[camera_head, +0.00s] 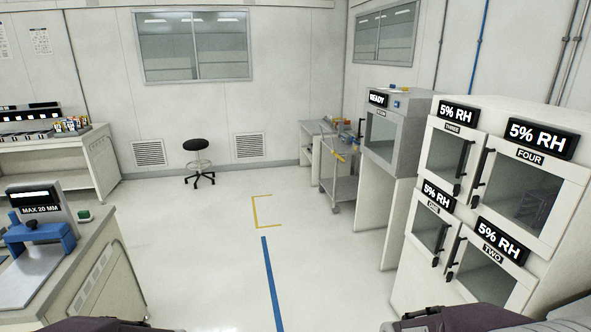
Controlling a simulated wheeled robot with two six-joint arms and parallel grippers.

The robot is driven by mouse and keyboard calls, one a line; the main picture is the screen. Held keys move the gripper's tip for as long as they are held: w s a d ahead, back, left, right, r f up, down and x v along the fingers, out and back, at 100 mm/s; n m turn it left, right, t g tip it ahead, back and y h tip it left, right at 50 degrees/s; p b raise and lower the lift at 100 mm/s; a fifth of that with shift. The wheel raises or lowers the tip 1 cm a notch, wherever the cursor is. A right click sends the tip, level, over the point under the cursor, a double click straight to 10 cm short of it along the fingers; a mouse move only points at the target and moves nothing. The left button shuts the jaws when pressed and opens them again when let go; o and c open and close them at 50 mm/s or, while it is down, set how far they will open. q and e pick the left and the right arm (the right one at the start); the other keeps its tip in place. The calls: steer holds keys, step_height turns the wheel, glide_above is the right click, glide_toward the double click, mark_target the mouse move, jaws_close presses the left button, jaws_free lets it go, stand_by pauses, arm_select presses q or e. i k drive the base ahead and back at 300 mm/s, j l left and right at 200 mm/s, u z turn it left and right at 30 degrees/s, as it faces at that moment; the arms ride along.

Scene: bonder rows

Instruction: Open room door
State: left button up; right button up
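No room door shows in the head view; I see white walls, windows and the doors of a cabinet. Parts of my two arms show along the bottom edge, one left of centre and one at the right. Neither gripper's fingertips can be seen.
A dry cabinet (479,130) with several glazed, handled doors stands close at right. Beyond it are a READY unit (407,104) and a cart (339,187). A bench (85,262) with a blue press is at left, a stool (199,163) at the back. The middle floor is clear.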

mark_target(393, 168)
steer(key=i, duration=0.55)
steer(key=i+j+z, duration=0.1)
steer(key=i, duration=0.45)
steer(key=i+j, duration=0.15)
steer(key=i, duration=0.35)
steer(key=i+j+z, duration=0.15)
steer(key=i, duration=0.4)
steer(key=i+j, duration=0.15)
steer(key=i, duration=0.4)
steer(key=i+l+z, duration=0.2)
steer(key=i, duration=0.6)
steer(key=i+l+z, duration=0.2)
steer(key=i, duration=0.55)
